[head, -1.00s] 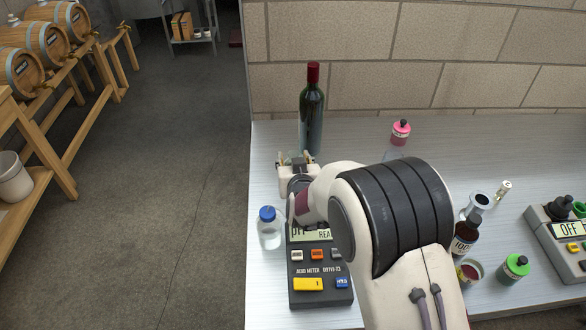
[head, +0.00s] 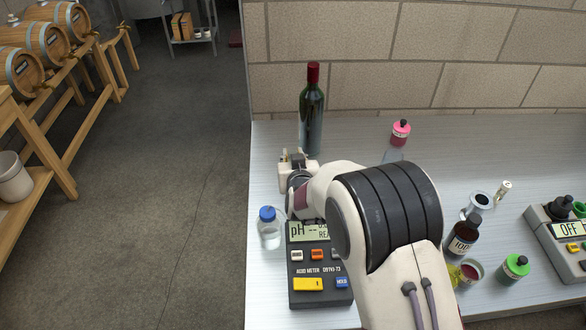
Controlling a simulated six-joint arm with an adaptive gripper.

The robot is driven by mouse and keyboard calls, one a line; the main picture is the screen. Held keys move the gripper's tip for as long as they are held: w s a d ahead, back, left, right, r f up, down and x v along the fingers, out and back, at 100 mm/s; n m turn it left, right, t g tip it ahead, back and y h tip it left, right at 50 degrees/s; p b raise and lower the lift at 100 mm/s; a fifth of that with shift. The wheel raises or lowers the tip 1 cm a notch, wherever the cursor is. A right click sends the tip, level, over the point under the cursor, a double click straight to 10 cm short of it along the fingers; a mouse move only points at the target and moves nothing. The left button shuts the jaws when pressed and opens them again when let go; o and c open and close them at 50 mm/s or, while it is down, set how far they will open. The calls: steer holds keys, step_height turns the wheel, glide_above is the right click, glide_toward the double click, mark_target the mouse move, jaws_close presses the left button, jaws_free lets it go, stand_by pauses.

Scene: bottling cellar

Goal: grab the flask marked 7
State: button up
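I cannot make out a flask marked 7 in the head view. A clear glass shape (head: 392,155) shows in part just below the pink bottle, its lower part hidden behind my arm; I see no number on it. My gripper (head: 293,156) is at the left part of the bench, in front of the wine bottle and behind the acid meter. Its fingers are small and partly covered by its own body, so their opening is unclear. I see nothing clearly held.
A wine bottle (head: 312,115) stands close behind my gripper. A blue-capped bottle (head: 269,231) and acid meter (head: 320,272) are in front. Right of my arm are a brown bottle (head: 463,238), green bottle (head: 514,269) and dish (head: 471,271). A pink bottle (head: 400,133) stands behind.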

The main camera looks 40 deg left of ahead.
jaws_close()
steer(key=shift+r, duration=0.1)
step_height(320, 180, up, 10)
stand_by(0.6)
